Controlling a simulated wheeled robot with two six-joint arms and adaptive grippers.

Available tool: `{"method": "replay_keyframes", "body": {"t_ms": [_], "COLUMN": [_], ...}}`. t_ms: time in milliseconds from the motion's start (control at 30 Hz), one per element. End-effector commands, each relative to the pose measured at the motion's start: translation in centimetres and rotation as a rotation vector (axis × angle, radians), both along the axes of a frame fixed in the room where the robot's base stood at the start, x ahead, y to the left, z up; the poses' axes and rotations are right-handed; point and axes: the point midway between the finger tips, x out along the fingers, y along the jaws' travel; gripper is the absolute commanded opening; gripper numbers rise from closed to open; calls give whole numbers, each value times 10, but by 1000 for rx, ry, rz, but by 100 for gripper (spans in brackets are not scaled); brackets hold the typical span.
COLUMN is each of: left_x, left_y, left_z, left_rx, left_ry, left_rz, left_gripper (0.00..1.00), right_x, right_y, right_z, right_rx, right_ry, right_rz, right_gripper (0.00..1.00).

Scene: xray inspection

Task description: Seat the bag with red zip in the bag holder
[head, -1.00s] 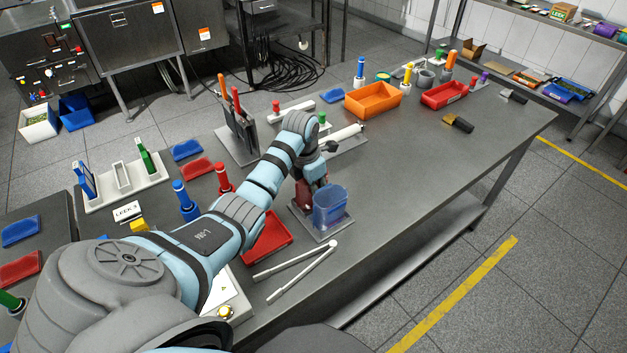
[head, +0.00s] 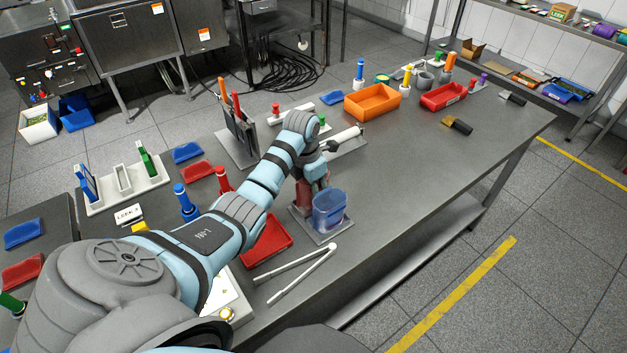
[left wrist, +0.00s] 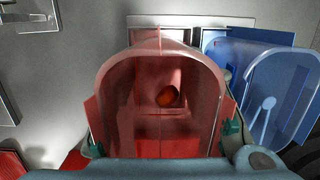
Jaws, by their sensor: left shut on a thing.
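The red see-through bag (left wrist: 160,85) fills the middle of the left wrist view, with a round orange item inside. My left gripper (left wrist: 165,140) is shut on it, with green fingertips at both its sides. In the head view my left gripper (head: 312,178) is low over the grey bag holder (head: 322,235), beside a blue see-through bag (head: 329,210) standing there. The blue bag also shows at the right of the left wrist view (left wrist: 265,85). Whether the red bag's bottom touches the holder is hidden. My right gripper is not in view.
White tongs (head: 300,275) lie in front of the holder, and a red tray (head: 266,240) is to its left. The table to the right of the holder is clear.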

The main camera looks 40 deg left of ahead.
Motion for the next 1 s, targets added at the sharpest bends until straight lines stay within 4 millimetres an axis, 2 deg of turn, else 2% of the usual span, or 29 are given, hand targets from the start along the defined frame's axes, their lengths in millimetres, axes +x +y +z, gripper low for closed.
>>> {"method": "replay_keyframes", "body": {"t_ms": [533, 1000], "left_x": [0, 0], "left_y": [0, 0], "left_z": [0, -12], "left_rx": [0, 0], "left_ry": [0, -1], "left_rz": [0, 0], "left_gripper": [20, 20], "right_x": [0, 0], "right_y": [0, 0], "right_z": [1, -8], "right_rx": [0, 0], "right_ry": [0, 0], "right_rz": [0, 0], "right_gripper": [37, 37]}}
